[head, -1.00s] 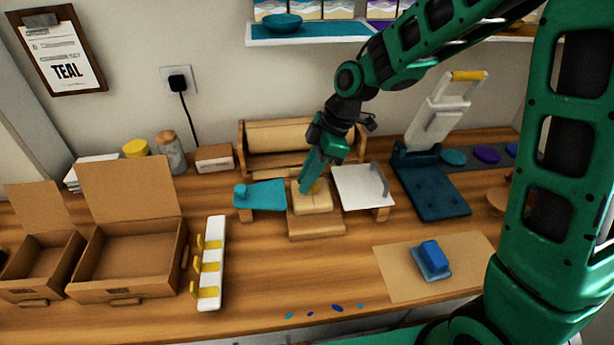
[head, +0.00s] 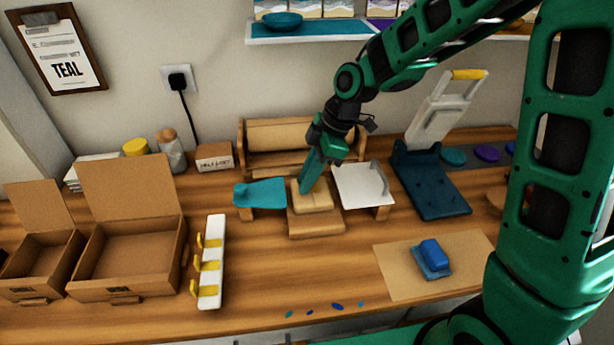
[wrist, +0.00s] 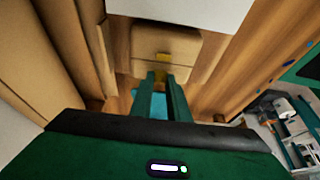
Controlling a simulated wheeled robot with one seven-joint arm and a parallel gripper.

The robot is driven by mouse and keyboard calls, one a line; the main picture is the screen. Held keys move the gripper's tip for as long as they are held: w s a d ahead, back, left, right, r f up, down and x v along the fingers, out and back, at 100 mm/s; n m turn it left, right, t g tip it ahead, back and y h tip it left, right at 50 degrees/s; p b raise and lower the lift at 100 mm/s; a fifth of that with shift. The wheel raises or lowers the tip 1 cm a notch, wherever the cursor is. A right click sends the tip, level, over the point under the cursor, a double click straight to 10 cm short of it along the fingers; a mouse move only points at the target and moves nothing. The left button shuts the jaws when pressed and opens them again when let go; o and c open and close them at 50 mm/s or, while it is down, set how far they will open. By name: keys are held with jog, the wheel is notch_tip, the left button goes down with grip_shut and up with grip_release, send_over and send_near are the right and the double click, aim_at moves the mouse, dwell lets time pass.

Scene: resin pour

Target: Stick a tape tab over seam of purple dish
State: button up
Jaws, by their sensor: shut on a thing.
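My gripper (head: 306,190) is low over the pale wooden block (head: 325,203) on the stepped wooden stand (head: 316,225). In the wrist view my fingers (wrist: 162,80) are shut on a small yellow tape tab (wrist: 161,73), beside the block (wrist: 185,55). Yellow also shows on the block's face just beyond the fingertips; I cannot tell whether the tab is stuck there. A white holder (head: 212,265) with several yellow tabs stands at left. I see no clear purple dish or seam; a flat purple disc (head: 487,153) lies at the back right.
A teal platform (head: 260,192) is left of the stand and a white tray (head: 360,182) right of it. Open cardboard boxes (head: 130,265) fill the left. A navy press (head: 432,190) stands right. A blue block (head: 432,254) lies on a brown sheet (head: 390,270). The front middle is mostly clear.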

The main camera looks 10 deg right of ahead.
dwell(0.3)
jog(key=o, duration=0.9)
jog(key=shift+r, duration=4)
